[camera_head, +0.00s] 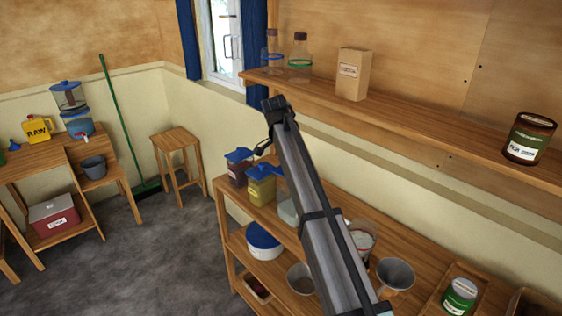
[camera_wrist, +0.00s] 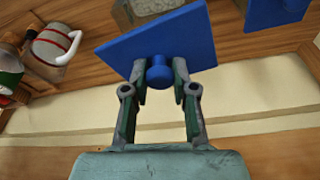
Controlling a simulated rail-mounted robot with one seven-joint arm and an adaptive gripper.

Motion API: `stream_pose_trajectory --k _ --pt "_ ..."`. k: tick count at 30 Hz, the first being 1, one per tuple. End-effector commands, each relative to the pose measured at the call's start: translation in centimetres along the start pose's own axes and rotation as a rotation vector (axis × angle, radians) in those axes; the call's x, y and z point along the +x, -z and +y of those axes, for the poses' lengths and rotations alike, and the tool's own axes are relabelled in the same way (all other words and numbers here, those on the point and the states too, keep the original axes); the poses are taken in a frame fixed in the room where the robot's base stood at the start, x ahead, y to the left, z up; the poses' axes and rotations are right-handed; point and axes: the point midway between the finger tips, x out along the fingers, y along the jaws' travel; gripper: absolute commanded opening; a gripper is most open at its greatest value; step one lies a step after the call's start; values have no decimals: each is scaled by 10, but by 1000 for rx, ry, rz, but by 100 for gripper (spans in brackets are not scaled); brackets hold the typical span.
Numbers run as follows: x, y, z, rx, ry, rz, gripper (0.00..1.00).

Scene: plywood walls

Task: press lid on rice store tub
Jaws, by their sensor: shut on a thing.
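A square blue lid (camera_wrist: 150,42) with a round knob fills the upper middle of the wrist view. My gripper (camera_wrist: 159,71) is shut on its knob. A clear-sided tub (camera_wrist: 142,9) with pale grey contents shows just past the lid's far edge. The lid hides most of this tub, so I cannot tell whether they touch. In the head view a pale tub (camera_head: 288,212) stands on the lower shelf unit, partly behind my arm, which also hides my gripper there.
A yellow tub (camera_head: 261,190) and a dark red tub (camera_head: 237,172), both blue-lidded, stand left of the pale tub. A long wall shelf (camera_head: 430,120) runs above.

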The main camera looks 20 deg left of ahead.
Motion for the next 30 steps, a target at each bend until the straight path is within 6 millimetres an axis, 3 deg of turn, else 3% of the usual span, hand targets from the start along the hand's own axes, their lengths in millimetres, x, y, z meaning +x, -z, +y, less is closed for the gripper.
stream_pose_trajectory --k 6,14,30 --pt "0 1 2 147 -42 0 0" --pt "7 -1 3 167 -47 0 0" --pt "49 -13 3 165 -46 -1 0"
